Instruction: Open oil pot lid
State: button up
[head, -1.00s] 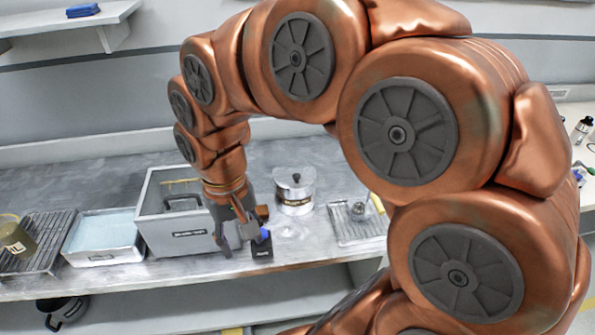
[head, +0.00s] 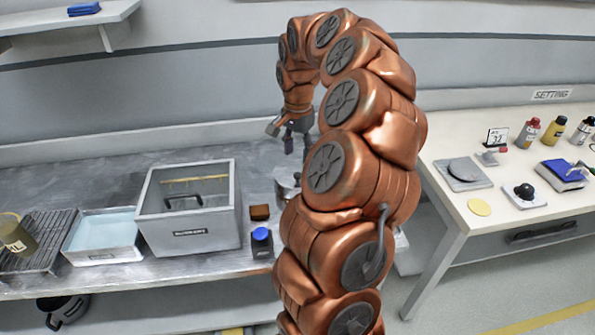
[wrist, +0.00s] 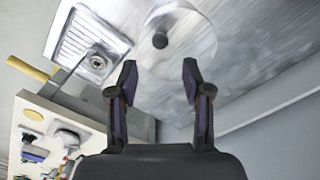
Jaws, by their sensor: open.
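The metal pot (head: 286,184) stands on the steel counter and is mostly hidden behind my arm in the head view. In the wrist view its round silver lid (wrist: 190,42) shows, seated on the pot, with a dark knob (wrist: 160,40) at its middle. My gripper (head: 290,140) is above the pot in the head view. In the wrist view my gripper (wrist: 158,76) is open and empty, its fingertips pointing toward the lid. The knob lies beyond the fingertips and roughly in line with the space between them, apart from both fingers.
A metal tray (wrist: 84,40) sits beside the pot. A white table (head: 450,205) with bottles is at right.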

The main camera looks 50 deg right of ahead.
aim_at(297, 174)
jog(key=shift+f+p, duration=0.9)
jog(key=shift+f, duration=2.85)
jog(key=shift+c, duration=0.3)
grip_shut()
